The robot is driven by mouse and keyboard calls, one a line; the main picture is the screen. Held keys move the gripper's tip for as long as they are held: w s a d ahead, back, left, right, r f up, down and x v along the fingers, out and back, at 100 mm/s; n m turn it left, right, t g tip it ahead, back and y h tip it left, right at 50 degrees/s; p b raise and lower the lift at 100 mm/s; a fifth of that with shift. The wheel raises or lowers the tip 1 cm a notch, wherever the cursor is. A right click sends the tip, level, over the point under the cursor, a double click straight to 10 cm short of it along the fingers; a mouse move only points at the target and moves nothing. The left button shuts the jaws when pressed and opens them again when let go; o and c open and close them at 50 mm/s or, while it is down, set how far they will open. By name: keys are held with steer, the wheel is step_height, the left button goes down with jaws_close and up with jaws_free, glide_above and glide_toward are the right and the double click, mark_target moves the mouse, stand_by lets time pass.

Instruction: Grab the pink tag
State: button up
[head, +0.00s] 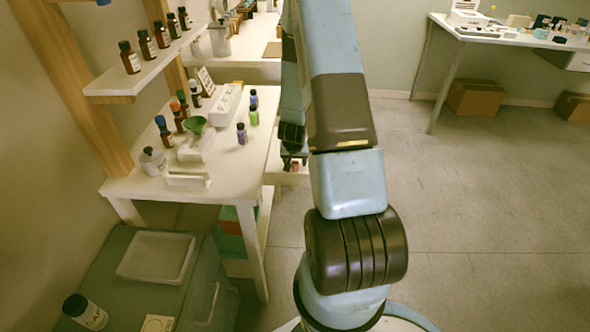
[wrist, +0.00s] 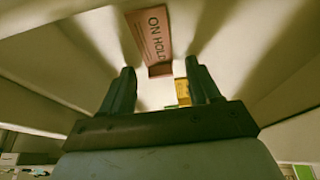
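The pink tag (wrist: 153,36), printed with "ON HOLD", shows in the wrist view beyond my gripper, near the top middle. My gripper (wrist: 160,70) is open, with its two fingers apart and nothing held between them. The tag lies ahead of the gap between the fingertips, and I see no contact.
Pale walls surround the tag in the wrist view, with a yellow item (wrist: 181,92) just right of it. The white table (head: 232,178) holds bottles and a green funnel (head: 195,123). A shelf (head: 140,76) with brown bottles stands left.

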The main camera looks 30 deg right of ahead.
steer(key=c, duration=0.9)
steer(key=shift+c, duration=0.2)
